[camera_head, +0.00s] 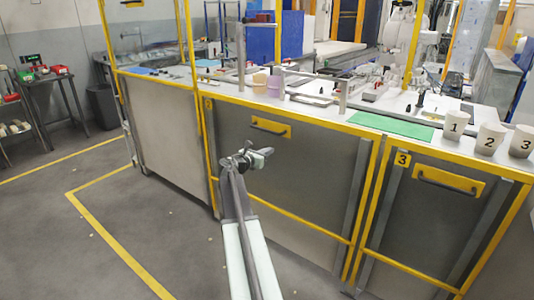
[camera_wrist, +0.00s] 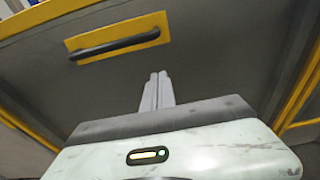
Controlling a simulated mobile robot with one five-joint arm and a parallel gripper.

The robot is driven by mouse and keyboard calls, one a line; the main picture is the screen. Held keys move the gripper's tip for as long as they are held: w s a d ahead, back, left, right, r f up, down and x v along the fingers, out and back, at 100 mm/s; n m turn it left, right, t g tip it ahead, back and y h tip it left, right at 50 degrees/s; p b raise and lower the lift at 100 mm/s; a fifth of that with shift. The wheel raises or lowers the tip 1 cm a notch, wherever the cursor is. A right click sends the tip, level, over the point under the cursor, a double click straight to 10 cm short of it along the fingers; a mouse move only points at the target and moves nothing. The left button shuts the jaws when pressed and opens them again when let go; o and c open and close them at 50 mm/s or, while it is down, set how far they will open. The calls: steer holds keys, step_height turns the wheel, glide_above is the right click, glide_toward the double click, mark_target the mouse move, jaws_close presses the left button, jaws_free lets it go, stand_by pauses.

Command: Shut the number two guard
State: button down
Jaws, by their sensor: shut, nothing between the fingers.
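The number two guard (camera_head: 290,170) is a grey panel in a yellow frame, at the middle of the head view. A small yellow tag (camera_head: 208,104) sits at its upper left; its digit is hard to read. Its dark bar handle on a yellow plate (camera_head: 270,127) is near the panel's top and also shows in the wrist view (camera_wrist: 115,47). My gripper (camera_head: 258,155) is shut and empty, in front of the panel and below the handle. In the wrist view the closed fingers (camera_wrist: 157,78) point at the panel, below and right of the handle. I cannot tell whether they touch it.
The number three guard (camera_head: 435,215) with a similar handle stands to the right. Cups marked 1 (camera_head: 455,123), 2 (camera_head: 489,138) and 3 (camera_head: 521,142) and a green mat (camera_head: 390,123) are on the counter above. Open floor (camera_head: 90,225) lies to the left.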

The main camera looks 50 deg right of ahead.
glide_toward(284, 144)
steer(key=d, duration=0.4)
steer(key=shift+d+f, duration=0.15)
steer(key=shift+f, duration=0.05)
steer(key=r+p, duration=0.1)
steer(key=r, duration=0.1)
steer(key=a+r+p, duration=0.1)
steer(key=r+p, duration=0.1)
steer(key=shift+s+a, duration=0.1)
steer(key=shift+a, duration=0.05)
steer(key=shift+f, duration=0.15)
step_height(284, 144, up, 53)
steer(key=p, duration=5.3)
